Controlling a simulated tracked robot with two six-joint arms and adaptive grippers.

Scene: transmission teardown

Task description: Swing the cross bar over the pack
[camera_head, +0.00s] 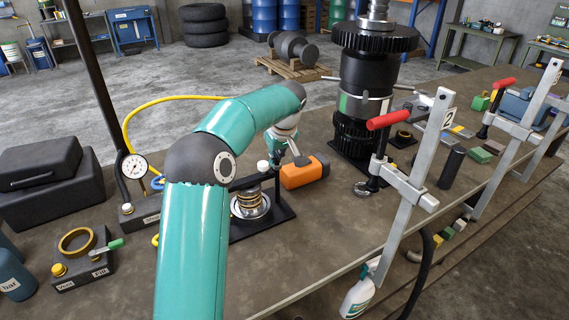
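The pack (250,204), a short round stack with gold and silver rings, sits on a black base plate (268,224) on the bench. A dark upright post (277,188) stands beside it. A thin dark cross bar (247,182) shows just above the pack, partly behind my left arm; I cannot tell where its far end lies. A small white knob (262,165) shows near the bar. My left gripper (292,153) points down just behind the post, close to an orange object (304,173). Its fingers are mostly hidden, so its opening and any contact are unclear. My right gripper is out of view.
A tall black gear assembly (362,95) stands behind. Clamps with red handles (388,120) rise along the bench's front edge. At left are a pressure gauge (134,166), a yellow hose (127,122), a black case (42,165) and a valve block (85,262).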

